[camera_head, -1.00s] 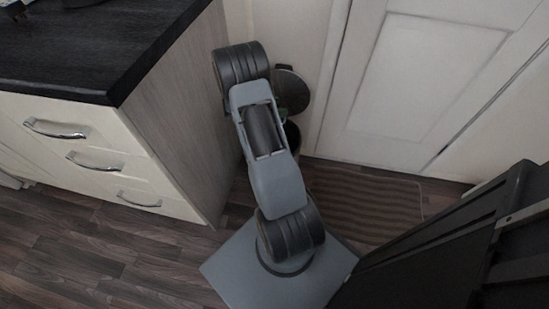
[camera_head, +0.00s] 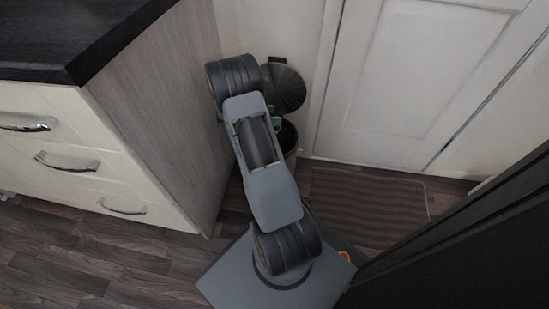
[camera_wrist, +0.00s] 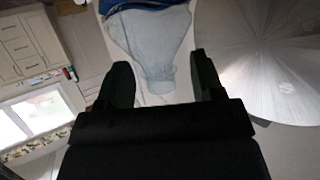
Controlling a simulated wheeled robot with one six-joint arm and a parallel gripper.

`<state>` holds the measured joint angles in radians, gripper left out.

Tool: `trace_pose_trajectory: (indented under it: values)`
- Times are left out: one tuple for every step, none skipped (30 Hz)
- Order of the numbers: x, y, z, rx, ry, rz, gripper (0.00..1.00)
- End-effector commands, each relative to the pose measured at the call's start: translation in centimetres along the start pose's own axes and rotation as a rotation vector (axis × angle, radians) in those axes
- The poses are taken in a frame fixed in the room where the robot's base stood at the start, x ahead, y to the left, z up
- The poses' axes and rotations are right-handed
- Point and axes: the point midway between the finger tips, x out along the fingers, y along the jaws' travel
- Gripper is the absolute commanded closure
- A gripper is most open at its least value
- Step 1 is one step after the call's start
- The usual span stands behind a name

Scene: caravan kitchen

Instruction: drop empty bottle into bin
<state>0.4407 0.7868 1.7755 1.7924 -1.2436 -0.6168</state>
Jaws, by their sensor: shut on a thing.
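The bottle (camera_wrist: 148,38) is clear and bluish with a dark blue band, and shows in the wrist view between the two dark fingers of my gripper (camera_wrist: 162,72). My gripper is shut on its narrow end. The bin (camera_head: 291,152) stands on the floor beyond my arm in the head view, its round lid (camera_head: 285,87) raised and its dark opening partly hidden by my arm. The brushed metal lid also fills the right of the wrist view (camera_wrist: 265,65), beside the bottle. In the head view my arm hides most of the gripper; a small green patch shows near the bin opening.
A drawer cabinet (camera_head: 165,110) with a black worktop (camera_head: 70,35) stands close left of my arm. A white panelled door (camera_head: 405,85) is behind, with a striped brown mat (camera_head: 370,205) before it. A dark panel (camera_head: 470,240) fills the lower right.

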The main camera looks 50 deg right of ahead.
Motion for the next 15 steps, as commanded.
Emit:
trace_pose_trajectory:
  values:
    - [0.16, 0.0, 0.36, 0.001, 0.0, 0.0, 0.72]
    - [0.17, 0.0, 0.38, 0.001, 0.0, 0.0, 0.72]
    - [0.16, 0.0, 0.37, 0.001, 0.0, 0.0, 0.72]
    - [0.15, 0.0, 0.35, 0.001, 0.0, 0.0, 0.72]
    - [0.14, 0.0, 0.32, 0.001, 0.0, 0.0, 0.72]
    - [0.12, -0.01, 0.29, 0.0, 0.0, 0.0, 0.72]
    - [0.11, -0.01, 0.27, 0.0, 0.0, 0.0, 0.72]
    - [0.11, -0.01, 0.26, 0.0, 0.0, 0.0, 0.72]
    - [0.1, -0.01, 0.26, 0.0, 0.0, 0.0, 0.72]
    - [0.1, -0.01, 0.26, 0.0, 0.0, 0.0, 0.38]
    - [0.1, -0.01, 0.26, 0.0, 0.0, 0.0, 0.35]
    - [0.1, -0.01, 0.26, 0.0, 0.0, 0.0, 0.31]
    - [0.1, -0.01, 0.26, 0.0, 0.0, 0.0, 0.28]
    - [0.1, -0.01, 0.26, 0.0, 0.0, 0.0, 0.26]
    - [0.1, -0.01, 0.26, 0.0, 0.0, 0.0, 0.22]
